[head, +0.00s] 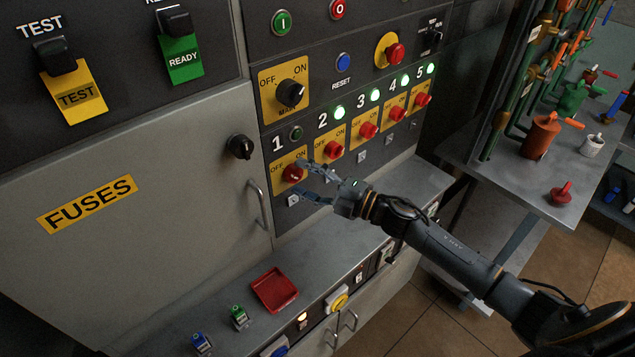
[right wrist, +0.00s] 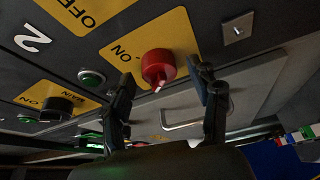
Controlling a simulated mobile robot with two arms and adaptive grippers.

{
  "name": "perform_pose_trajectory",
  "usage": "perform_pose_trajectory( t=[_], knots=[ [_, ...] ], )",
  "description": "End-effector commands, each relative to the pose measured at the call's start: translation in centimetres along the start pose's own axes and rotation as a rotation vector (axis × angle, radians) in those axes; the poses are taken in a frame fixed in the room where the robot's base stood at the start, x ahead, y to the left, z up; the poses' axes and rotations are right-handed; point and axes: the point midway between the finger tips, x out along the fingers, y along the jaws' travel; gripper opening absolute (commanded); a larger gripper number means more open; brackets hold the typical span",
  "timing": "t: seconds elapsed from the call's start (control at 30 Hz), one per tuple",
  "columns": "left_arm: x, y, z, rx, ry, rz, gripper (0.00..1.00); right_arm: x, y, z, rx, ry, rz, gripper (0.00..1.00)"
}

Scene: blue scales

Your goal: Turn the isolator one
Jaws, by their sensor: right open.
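Isolator one is a red rotary knob (head: 292,172) on a yellow OFF/ON plate under the number 1 on the dark panel. Its lamp (head: 296,133) is dark. My right gripper (head: 302,180) is open at the knob, with one finger above and one below it in the head view. In the right wrist view the red knob (right wrist: 157,66) shows between and just beyond the open fingertips (right wrist: 163,76); I cannot tell if either finger touches it. A white mark on the knob points toward the camera's lower edge there. My left gripper is not in view.
Isolator two (head: 332,149) and several more red knobs run up to the right, with lit green lamps. A black knob (head: 241,147) and door handle (head: 258,204) sit left of the gripper. Below is a ledge with a red tray (head: 275,291). A workbench (head: 548,190) stands right.

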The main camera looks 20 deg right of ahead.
Motion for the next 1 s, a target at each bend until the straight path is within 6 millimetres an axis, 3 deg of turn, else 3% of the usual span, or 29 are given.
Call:
perform_pose_trajectory(
  t=[0.6, 1.0],
  knots=[
    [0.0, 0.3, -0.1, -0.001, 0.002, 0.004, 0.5, -10.5, -0.1, 0.0, 0.001, 0.0, -0.002, 0.61],
    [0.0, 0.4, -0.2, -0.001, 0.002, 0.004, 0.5, -11.7, 0.0, 0.0, -0.002, 0.0, 0.0, 0.61]
  ],
)
